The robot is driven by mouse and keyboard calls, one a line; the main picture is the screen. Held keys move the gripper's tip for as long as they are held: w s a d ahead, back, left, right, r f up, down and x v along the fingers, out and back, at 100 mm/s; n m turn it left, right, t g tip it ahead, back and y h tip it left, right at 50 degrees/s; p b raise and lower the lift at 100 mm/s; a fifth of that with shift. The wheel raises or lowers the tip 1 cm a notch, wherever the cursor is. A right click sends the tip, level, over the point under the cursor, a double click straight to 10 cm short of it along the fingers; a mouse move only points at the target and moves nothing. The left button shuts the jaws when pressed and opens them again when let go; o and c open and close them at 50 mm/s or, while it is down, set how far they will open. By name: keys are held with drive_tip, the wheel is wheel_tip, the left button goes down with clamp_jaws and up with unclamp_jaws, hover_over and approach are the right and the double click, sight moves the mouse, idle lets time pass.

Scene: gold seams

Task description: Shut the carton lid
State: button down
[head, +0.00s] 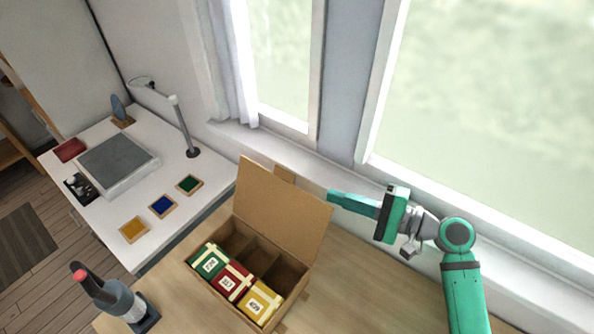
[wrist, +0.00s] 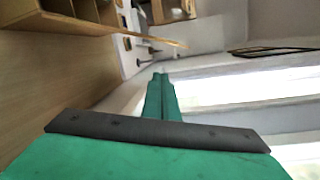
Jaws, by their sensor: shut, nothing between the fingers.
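The cardboard carton (head: 237,312) stands on the wooden table with its lid (head: 282,210) raised, leaning back toward the window. Inside the carton, a green box (head: 209,261), a red box (head: 232,281) and a yellow box (head: 260,301) sit in the front compartments; the back ones look empty. My gripper (head: 332,196) is shut and empty, level with the lid's upper right corner and on the window side of it. In the head view its fingertips appear right at the lid's edge; I cannot tell if they touch. In the wrist view the shut fingers (wrist: 160,78) point ahead.
The windowsill and window (head: 480,110) run close behind my arm. A white desk (head: 115,215) on the left holds a lamp (head: 182,125), a grey-topped box (head: 118,163) and several coloured tiles. A dark bottle (head: 112,296) stands left of the carton. The table right of the carton is clear.

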drive_tip(key=w+a+r+y, duration=0.2)
drive_tip(key=w+a+r, duration=0.2)
drive_tip(key=a, duration=0.5)
drive_tip(key=shift+w+a+r, duration=0.2)
drive_tip(key=shift+a+r, duration=0.05)
drive_tip(key=shift+a, duration=0.15)
